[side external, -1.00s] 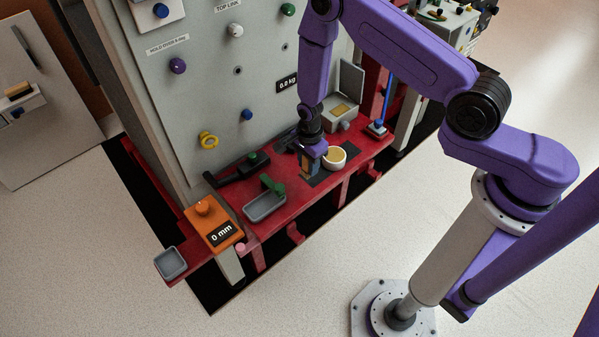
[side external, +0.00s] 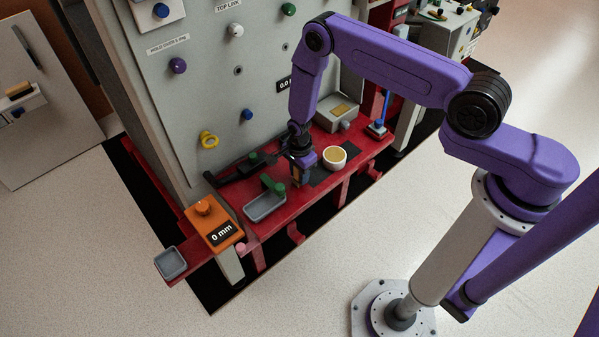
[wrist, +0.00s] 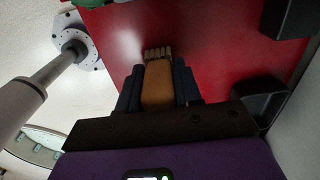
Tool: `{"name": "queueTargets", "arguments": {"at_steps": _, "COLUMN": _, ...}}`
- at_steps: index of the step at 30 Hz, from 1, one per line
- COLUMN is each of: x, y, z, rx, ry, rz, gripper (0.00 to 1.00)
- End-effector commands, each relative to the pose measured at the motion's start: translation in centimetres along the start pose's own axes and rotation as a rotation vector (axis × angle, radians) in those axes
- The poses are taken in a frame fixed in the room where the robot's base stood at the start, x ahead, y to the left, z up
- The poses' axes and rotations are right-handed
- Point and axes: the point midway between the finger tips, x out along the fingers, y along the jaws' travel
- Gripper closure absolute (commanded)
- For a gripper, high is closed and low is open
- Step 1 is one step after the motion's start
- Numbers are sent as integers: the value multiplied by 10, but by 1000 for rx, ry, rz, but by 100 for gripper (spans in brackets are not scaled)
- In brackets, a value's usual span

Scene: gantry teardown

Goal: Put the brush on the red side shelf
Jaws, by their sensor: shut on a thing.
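My gripper (side external: 299,172) is over the red side shelf (side external: 325,187), left of the cream cup. In the wrist view my gripper (wrist: 158,85) has its two dark fingers closed on the brush (wrist: 158,80), a tan-brown block with a row of pale bristles at its far end. The red shelf surface (wrist: 215,45) lies beyond the bristles. In the side view the brush is small and mostly hidden by the fingers. I cannot tell whether it touches the shelf.
The cream cup (side external: 334,158) stands on the shelf to the right. A grey tray (side external: 264,206) with a green-knobbed part (side external: 272,185) is to the left. A black handle-like part (side external: 232,172) lies behind. An orange gauge (side external: 213,226) is farther left, and a grey box (side external: 336,115) farther right.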

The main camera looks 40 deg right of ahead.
Motion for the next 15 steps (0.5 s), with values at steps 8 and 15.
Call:
{"name": "queueTargets", "arguments": {"at_steps": 8, "x": 2, "y": 0, "z": 0, "rx": 0, "ry": 0, "rz": 0, "gripper": 43}}
{"name": "queueTargets", "arguments": {"at_steps": 15, "x": 2, "y": 0, "z": 0, "rx": 0, "ry": 0, "rz": 1, "gripper": 41}}
